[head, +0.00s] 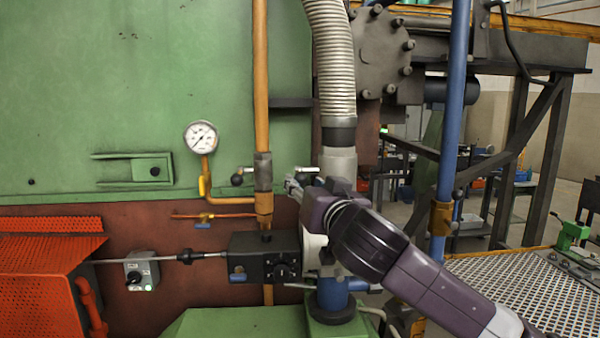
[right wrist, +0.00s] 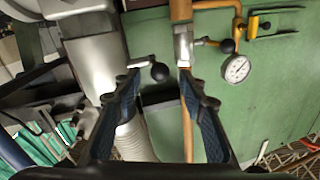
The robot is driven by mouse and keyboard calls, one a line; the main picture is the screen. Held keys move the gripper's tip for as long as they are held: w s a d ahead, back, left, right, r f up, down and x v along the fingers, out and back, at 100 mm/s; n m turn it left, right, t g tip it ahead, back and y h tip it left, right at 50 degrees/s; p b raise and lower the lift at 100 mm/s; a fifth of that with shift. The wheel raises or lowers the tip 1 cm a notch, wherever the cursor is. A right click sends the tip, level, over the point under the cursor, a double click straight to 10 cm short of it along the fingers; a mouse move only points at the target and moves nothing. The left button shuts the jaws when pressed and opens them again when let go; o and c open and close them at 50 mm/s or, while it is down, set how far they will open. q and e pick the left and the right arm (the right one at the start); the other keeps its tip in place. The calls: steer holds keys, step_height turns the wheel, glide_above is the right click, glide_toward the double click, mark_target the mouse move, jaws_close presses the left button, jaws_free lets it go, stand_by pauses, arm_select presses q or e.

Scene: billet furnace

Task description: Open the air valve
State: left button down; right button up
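A valve lever with a black ball knob (right wrist: 160,72) sticks out sideways from the grey pipe (right wrist: 94,68) below the ribbed hose; I take it to be the air valve. My right gripper (right wrist: 158,76) is open, and in the right wrist view the knob shows between its two fingertips. I cannot tell whether they touch it. In the head view my right gripper (head: 293,186) is in front of the grey pipe (head: 339,163) and hides most of this lever. A second black-knobbed lever (head: 238,180) sits on the orange pipe. My left gripper is not in view.
The ribbed hose (head: 333,58) rises above the grey pipe. The orange pipe (head: 261,95) runs close beside it, with a pressure gauge (head: 201,137) to its left. A black box (head: 262,258) is below. The green furnace wall (head: 90,80) is behind.

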mark_target(302, 179)
steer(key=w, duration=0.1)
steer(key=w+p, duration=0.1)
steer(key=w, duration=0.1)
steer(key=shift+w+a+r+p, duration=0.15)
steer(key=shift+w+a+p, duration=0.15)
steer(key=shift+w+a, duration=0.15)
steer(key=shift+w, duration=0.35)
jaws_close()
